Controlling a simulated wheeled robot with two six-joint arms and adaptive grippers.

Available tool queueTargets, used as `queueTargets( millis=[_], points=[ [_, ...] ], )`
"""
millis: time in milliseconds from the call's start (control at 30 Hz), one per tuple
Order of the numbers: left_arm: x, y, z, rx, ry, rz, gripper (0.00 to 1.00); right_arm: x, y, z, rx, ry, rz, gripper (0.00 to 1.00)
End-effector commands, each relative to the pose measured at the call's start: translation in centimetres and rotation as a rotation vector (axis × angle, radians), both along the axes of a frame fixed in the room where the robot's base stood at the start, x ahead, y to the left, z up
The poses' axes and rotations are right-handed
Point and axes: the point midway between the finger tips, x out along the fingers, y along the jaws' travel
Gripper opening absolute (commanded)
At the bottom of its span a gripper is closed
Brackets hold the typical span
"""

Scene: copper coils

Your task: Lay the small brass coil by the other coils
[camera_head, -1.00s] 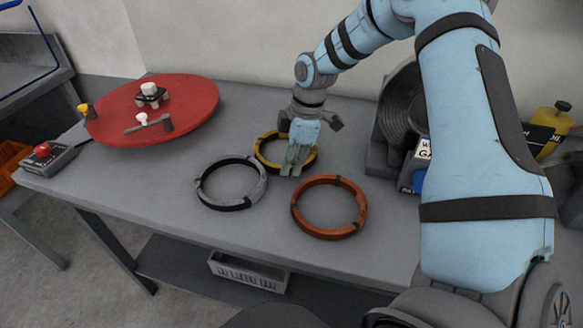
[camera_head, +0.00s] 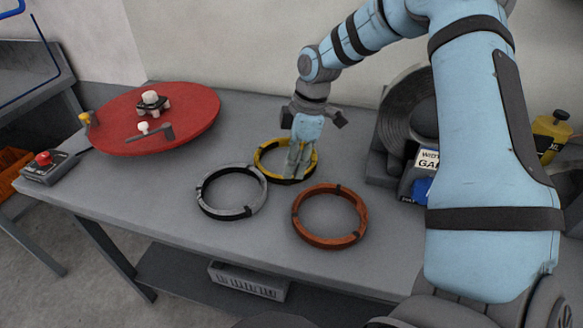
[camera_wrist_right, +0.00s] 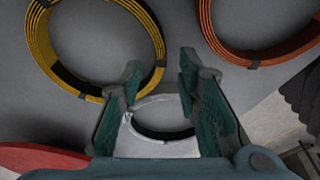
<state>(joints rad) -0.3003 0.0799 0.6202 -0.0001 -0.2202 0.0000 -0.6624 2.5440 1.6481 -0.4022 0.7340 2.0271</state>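The small brass coil (camera_head: 262,169) is yellow with dark bands and lies flat on the grey table beside the other coils. It also shows at the upper left of the right wrist view (camera_wrist_right: 155,42). The silver coil (camera_head: 205,204) lies to its front left, and the copper coil (camera_head: 304,225) to its front right. My right gripper (camera_head: 294,177) points down at the brass coil's right side and hides part of it. In the right wrist view its fingers (camera_wrist_right: 160,72) are apart with nothing between them, close to the brass rim. My left gripper is not in view.
A red round turntable (camera_head: 185,115) stands at the left, with a small box with a red button (camera_head: 43,161) near the table's left edge. A dark coil stand (camera_head: 384,165) and a yellow bottle (camera_head: 551,130) are at the right. The front table strip is clear.

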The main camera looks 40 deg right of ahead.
Motion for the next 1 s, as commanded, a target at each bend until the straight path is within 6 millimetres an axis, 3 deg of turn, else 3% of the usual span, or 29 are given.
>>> queueTargets(
  millis=[100,300,900,1000],
  points=[
    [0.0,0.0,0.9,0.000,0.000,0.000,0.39,-0.3,-0.6,3.8,0.002,-0.007,-0.002,0.30],
    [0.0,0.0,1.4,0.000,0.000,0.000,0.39,-0.8,-1.3,7.9,0.000,-0.004,-0.001,0.30],
    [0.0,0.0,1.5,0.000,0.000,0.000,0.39,-1.0,-1.4,8.6,0.001,-0.001,0.000,0.30],
    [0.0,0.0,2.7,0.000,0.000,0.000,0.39,-1.0,-1.4,9.9,0.001,-0.001,0.000,0.30]
  ],
)
